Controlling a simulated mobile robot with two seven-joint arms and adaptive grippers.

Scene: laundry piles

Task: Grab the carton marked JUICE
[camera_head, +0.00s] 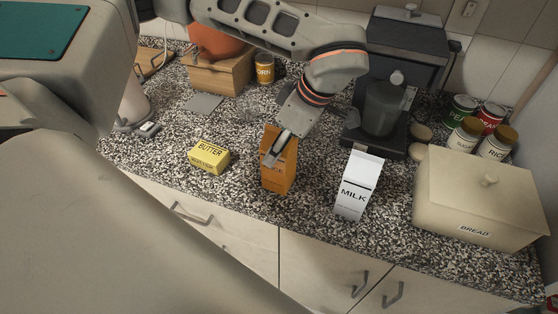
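The orange carton (281,177) stands upright on the speckled counter. Only the end of its label, "CE", shows; the rest is behind a finger. My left gripper (279,148) comes down from above at the carton's upper part, with one pale finger across its front face. The other finger is hidden, so I cannot tell whether it is open or shut on the carton. My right gripper is not in view.
A white MILK carton (354,190) stands to the right, and a yellow BUTTER box (209,157) lies to the left. A dark coffee machine (404,48) is behind. A BREAD box (477,201) and several cans and jars are at the right. The counter's front edge is close.

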